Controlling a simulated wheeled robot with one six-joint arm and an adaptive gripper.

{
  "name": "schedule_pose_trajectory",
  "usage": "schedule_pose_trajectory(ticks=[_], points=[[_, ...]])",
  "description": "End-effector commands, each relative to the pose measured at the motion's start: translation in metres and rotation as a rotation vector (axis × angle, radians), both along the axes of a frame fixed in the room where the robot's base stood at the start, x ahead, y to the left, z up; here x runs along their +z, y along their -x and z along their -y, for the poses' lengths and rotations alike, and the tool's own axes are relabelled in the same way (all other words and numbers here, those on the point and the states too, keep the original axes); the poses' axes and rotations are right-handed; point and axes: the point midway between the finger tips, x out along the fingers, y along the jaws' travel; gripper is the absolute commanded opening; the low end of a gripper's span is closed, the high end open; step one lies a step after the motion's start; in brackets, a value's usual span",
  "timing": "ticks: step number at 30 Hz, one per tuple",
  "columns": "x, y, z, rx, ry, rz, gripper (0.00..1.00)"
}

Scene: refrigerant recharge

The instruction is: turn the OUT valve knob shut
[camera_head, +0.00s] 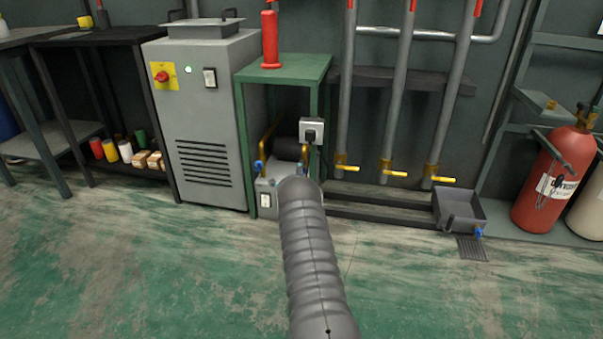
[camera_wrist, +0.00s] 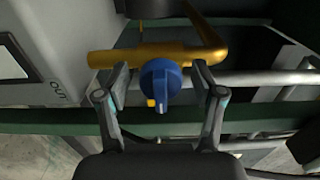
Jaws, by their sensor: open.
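The blue OUT valve knob (camera_wrist: 160,82) sits on a yellow pipe (camera_wrist: 120,58) in the wrist view, beside a grey housing marked OUT (camera_wrist: 58,92). The knob's raised grip points down the picture, across the pipe, with a small yellow mark at its lower left. My gripper (camera_wrist: 160,86) is open, with one finger on each side of the knob. Gaps show between the fingers and the knob. In the head view my arm hides the gripper. The small grey machine (camera_head: 266,186) stands beyond it.
A green stand (camera_head: 285,68) frames the small machine, and its green bar (camera_wrist: 60,122) crosses below the knob in the wrist view. A grey cabinet (camera_head: 205,110) stands to the left. Vertical pipes (camera_head: 397,90) and a red cylinder (camera_head: 550,185) stand to the right. The front floor is clear.

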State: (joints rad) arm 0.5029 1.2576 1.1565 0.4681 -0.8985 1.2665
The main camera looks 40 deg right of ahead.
Motion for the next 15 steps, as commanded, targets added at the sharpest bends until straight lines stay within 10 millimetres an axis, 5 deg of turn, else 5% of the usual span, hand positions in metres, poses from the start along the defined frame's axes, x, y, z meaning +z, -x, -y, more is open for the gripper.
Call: schedule_pose_trajectory(ticks=[5, 12, 15], points=[[0.0002, 0.0001, -0.0001, 0.000, 0.000, 0.000, 0.68], [0.0002, 0.0001, -0.0002, 0.000, 0.000, 0.000, 0.08], [0.0002, 0.0000, -0.0003, 0.000, 0.001, -0.001, 0.08]])
